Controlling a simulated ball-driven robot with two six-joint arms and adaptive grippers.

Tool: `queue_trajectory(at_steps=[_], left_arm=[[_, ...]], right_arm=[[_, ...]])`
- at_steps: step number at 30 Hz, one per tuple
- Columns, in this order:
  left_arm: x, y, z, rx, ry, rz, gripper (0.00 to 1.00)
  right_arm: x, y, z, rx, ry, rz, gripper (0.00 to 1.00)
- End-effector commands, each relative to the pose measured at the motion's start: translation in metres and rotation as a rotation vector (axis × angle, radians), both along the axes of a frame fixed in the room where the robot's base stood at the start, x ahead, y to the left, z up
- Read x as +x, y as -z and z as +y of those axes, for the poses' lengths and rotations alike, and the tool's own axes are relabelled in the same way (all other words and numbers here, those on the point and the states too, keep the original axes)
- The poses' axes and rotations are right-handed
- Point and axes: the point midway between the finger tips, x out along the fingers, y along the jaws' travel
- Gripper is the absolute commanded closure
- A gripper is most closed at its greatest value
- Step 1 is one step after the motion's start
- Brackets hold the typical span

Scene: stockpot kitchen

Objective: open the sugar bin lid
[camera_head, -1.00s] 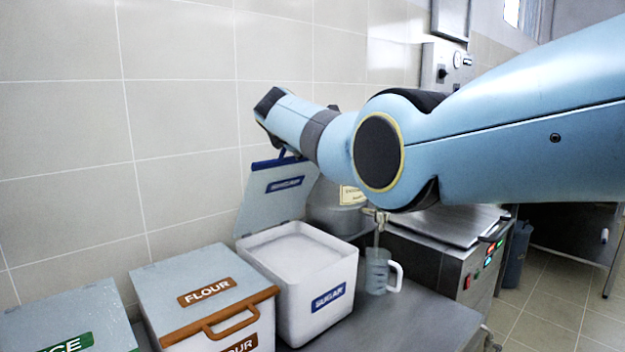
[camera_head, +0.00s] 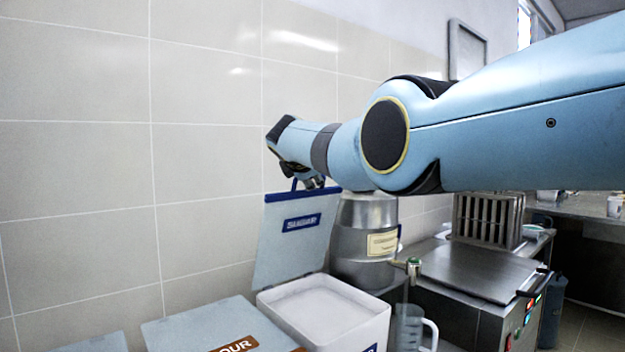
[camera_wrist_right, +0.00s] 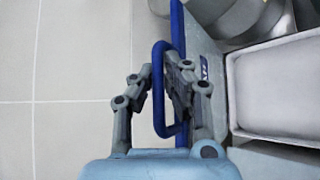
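The sugar bin (camera_head: 372,332) is a white box with its inside showing white up near the rim. Its grey lid (camera_head: 285,255), with a blue SUGAR label, stands raised at the bin's back left edge, close to upright. The blue lid handle (camera_head: 296,184) is at the lid's top edge. My right gripper (camera_head: 312,183) is at this handle. My left gripper is not in view.
The closed flour bin (camera_head: 215,325) stands left of the sugar bin, with another lid (camera_head: 80,343) farther left. A metal urn (camera_head: 362,240) with a tap and a clear jug (camera_head: 410,328) are to the right. The tiled wall (camera_head: 90,180) is behind.

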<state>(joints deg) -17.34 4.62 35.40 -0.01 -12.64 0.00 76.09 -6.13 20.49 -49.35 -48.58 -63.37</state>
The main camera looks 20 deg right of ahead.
Motion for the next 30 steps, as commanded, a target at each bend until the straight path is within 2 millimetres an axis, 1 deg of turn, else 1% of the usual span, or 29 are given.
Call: queue_trajectory(at_steps=[1,5,15,20,26,30], left_arm=[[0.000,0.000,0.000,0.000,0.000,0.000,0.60],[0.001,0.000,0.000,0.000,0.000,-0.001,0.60],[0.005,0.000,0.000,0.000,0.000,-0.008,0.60],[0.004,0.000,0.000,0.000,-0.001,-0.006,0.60],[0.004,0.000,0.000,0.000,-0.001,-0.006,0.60],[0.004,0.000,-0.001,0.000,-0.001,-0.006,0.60]], right_arm=[[0.000,-0.001,0.001,0.000,0.000,-0.001,0.83],[0.000,0.000,0.000,0.000,0.000,0.000,0.66],[-0.001,0.001,0.001,0.001,0.000,0.002,0.66],[-0.005,-0.001,0.005,0.000,0.001,-0.001,0.66],[-0.018,-0.009,0.012,0.003,0.000,-0.003,0.66],[-0.034,-0.018,0.022,0.002,0.000,-0.003,0.66]])
